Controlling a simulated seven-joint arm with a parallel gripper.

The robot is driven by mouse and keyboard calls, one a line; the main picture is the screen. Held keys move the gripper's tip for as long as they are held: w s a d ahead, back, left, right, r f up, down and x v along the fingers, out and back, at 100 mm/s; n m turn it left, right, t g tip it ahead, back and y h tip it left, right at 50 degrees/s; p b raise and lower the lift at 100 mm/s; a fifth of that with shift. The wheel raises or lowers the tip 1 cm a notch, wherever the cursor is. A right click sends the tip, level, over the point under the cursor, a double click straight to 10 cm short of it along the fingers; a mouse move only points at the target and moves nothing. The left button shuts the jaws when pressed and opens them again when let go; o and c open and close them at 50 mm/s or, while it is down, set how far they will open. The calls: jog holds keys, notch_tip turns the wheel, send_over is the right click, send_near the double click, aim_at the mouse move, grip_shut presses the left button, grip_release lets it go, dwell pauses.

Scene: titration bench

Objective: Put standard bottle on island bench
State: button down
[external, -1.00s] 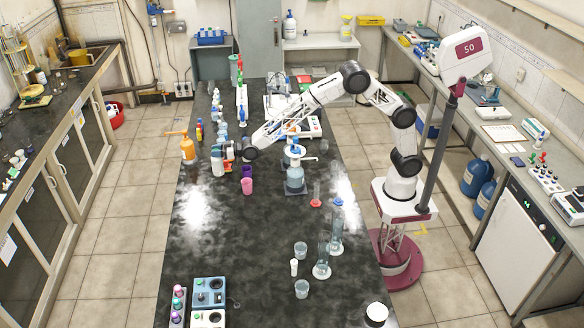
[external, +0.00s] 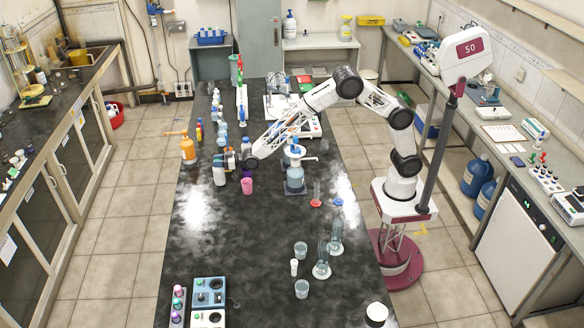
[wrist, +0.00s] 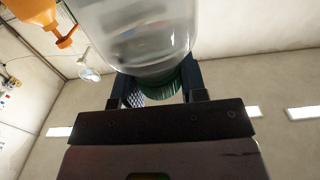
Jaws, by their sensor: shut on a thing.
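The standard bottle (external: 219,178) looks clear or whitish and upright at the left side of the black-topped island bench (external: 255,235). My gripper (external: 228,160) is shut on its upper end, reaching in from the right. In the wrist view the clear bottle (wrist: 140,35) fills the top middle, and its green cap (wrist: 165,82) sits between the two dark fingers (wrist: 158,88). I cannot tell whether the bottle's base touches the bench top.
An orange pump bottle (external: 188,150) stands just left of and behind the held bottle. The bench's front middle is clear.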

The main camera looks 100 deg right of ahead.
jog(key=shift+f, duration=1)
jog(key=c, duration=0.7)
grip_release()
jog(key=shift+s, duration=1.4)
jog(key=shift+s+r, duration=0.1)
jog(key=shift+r, duration=3.55)
jog(key=shift+s, duration=0.1)
